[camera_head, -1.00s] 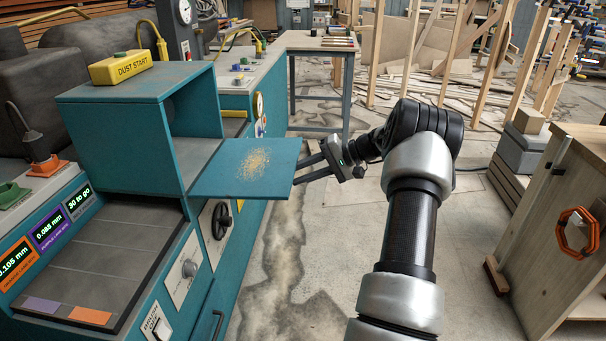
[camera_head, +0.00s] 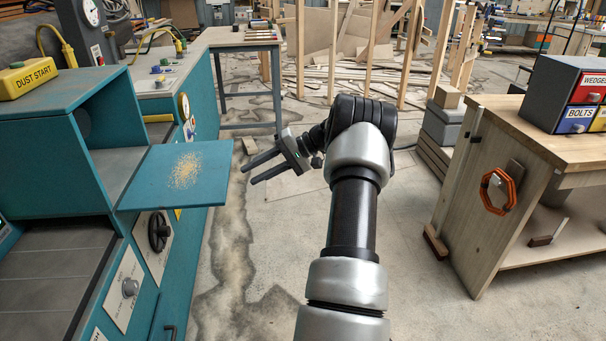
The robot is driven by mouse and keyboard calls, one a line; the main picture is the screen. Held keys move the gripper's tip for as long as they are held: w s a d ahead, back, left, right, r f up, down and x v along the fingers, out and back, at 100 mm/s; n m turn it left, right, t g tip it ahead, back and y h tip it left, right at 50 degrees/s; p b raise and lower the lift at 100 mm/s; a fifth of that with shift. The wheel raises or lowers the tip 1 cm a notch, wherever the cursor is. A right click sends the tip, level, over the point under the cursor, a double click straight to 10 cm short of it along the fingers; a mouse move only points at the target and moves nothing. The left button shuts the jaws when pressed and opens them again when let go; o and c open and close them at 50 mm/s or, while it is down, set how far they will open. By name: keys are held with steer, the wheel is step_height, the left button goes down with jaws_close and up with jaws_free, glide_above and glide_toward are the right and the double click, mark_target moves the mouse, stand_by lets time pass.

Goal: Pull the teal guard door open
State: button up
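The teal guard door (camera_head: 150,190) is a flat panel standing out roughly level from the lower edge of the teal box's opening. A patch of pale sawdust (camera_head: 186,170) lies on it. The teal box (camera_head: 75,110) is open on that side, and its dark inside shows. My gripper (camera_head: 248,175) is open and empty, just right of the door's outer edge. Its two dark fingers point left toward that edge, with a small visible gap between. I see no handle on the door.
A yellow DUST START button box (camera_head: 28,76) sits on top of the teal box. A handwheel (camera_head: 158,231) is below the door. A wooden workbench (camera_head: 500,190) with drawer boxes stands at right.

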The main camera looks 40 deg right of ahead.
steer(key=s+d+f, duration=0.1)
steer(key=s+d, duration=0.6)
steer(key=d, duration=0.3)
steer(key=shift+s+d+f+b, duration=0.35)
steer(key=shift+s+d+b, duration=0.05)
stand_by(0.7)
stand_by(0.3)
steer(key=shift+r, duration=0.1)
